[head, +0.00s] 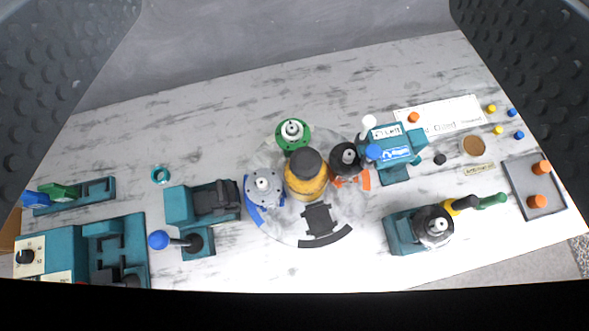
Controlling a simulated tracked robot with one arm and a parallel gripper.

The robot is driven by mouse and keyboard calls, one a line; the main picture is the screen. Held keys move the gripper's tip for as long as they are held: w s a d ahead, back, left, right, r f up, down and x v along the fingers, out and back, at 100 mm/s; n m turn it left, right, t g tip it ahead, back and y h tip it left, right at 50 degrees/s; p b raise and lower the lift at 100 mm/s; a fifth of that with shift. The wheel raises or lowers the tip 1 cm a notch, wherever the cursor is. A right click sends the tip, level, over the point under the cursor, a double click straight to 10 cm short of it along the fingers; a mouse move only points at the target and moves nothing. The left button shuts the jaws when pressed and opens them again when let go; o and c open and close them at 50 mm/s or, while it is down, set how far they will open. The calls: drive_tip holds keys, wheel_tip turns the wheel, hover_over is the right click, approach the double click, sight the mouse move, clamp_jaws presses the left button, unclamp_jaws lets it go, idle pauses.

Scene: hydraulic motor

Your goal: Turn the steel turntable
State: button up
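The steel turntable is a pale, shiny round disc (284,222) in the middle of the bench, hard to tell from the marbled top. A yellow cylinder with a black cap (305,175) stands at its centre. Around it on the disc sit a green flanged part (292,132), a grey flanged part (264,186) by a blue arc, a black round part (346,158) by orange marks, and a flat black piece (319,218) by a dark arc. My gripper (298,75) is wide open and empty, its dark dimpled fingers at the upper corners. It appears apart from the turntable.
Teal fixtures stand left (188,205), right (396,165) and front right (402,236) of the disc. A blue-knobbed lever (158,240) rises at the left. A grey plate with orange pegs (520,190) lies far right. The bench behind the disc is mostly clear.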

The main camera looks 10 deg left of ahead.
drive_tip(key=w+f+m+g+p, duration=0.4)
drive_tip(key=w+f, duration=0.3)
drive_tip(key=f, duration=0.5)
drive_tip(key=w+f+m+g+p, duration=0.2)
drive_tip(key=w+f+g+p, duration=0.4)
drive_tip(key=f, duration=0.7)
wheel_tip(320, 180, down, 22)
drive_tip(key=g+p, duration=0.1)
drive_tip(key=m+g+p, duration=0.1)
drive_tip(key=g+p, duration=0.1)
drive_tip(key=m+g+p, duration=0.1)
drive_tip(key=p, duration=0.1)
drive_tip(key=shift+s+a+f, duration=0.1)
drive_tip(key=shift+f, duration=0.15)
drive_tip(key=c, duration=1.4)
